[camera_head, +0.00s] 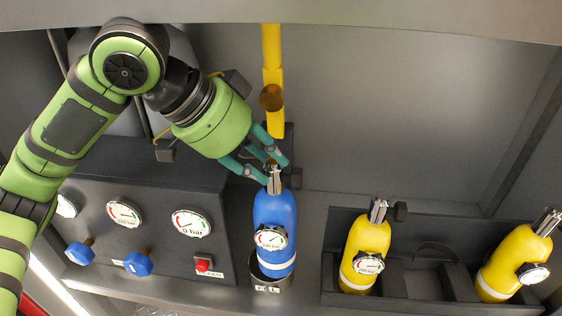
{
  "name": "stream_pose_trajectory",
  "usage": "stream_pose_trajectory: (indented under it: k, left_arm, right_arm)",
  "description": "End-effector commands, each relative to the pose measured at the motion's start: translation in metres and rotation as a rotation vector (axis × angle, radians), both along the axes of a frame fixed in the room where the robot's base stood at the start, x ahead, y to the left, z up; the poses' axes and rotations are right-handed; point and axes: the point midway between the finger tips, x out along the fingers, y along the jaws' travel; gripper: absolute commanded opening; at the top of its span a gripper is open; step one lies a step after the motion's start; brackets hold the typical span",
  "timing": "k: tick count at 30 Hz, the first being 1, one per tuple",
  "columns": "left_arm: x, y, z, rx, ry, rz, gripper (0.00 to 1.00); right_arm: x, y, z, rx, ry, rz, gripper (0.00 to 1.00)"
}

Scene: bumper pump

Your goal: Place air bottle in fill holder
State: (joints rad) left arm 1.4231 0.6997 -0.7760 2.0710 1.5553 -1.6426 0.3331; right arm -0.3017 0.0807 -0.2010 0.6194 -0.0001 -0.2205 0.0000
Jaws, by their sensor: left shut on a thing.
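A blue air bottle (273,225) with a round gauge and a white band stands upright in the middle of the camera_head view. Its lower end is in the dark round fill holder (270,284), which bears a small label. My left gripper (274,172) comes down from the upper left, and its teal fingers are shut on the metal valve at the bottle's top. How deep the bottle sits in the holder is hard to tell. My right gripper is not in view.
A dark panel (165,187) with gauges, blue knobs and a red button stands at the left. A yellow pipe (272,60) hangs behind the gripper. Two yellow bottles (367,245) (512,262) stand in a dark rack (420,300) at the right, with an empty slot between them.

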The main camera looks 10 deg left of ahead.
Motion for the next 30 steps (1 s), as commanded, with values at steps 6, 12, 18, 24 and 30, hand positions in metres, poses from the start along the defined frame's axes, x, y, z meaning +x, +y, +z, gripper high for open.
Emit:
stream_pose_trajectory:
  k: [6,12,18,24,30]
  left_arm:
    - [0.005,0.005,0.004,-0.009,-0.008,0.002,0.00]
    - [0.011,0.013,0.000,-0.008,-0.008,0.001,0.00]
    - [0.011,0.013,-0.015,-0.008,-0.008,0.001,0.00]
    - [0.011,0.012,-0.029,-0.008,-0.008,0.001,0.00]
    - [0.011,0.012,-0.031,-0.009,-0.010,0.000,0.00]
  right_arm:
    - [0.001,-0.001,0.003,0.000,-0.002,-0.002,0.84]
    - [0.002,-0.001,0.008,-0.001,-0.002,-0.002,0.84]
    - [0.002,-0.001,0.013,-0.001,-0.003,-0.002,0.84]
    - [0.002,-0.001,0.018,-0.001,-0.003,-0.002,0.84]
    - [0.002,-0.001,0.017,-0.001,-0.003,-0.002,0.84]
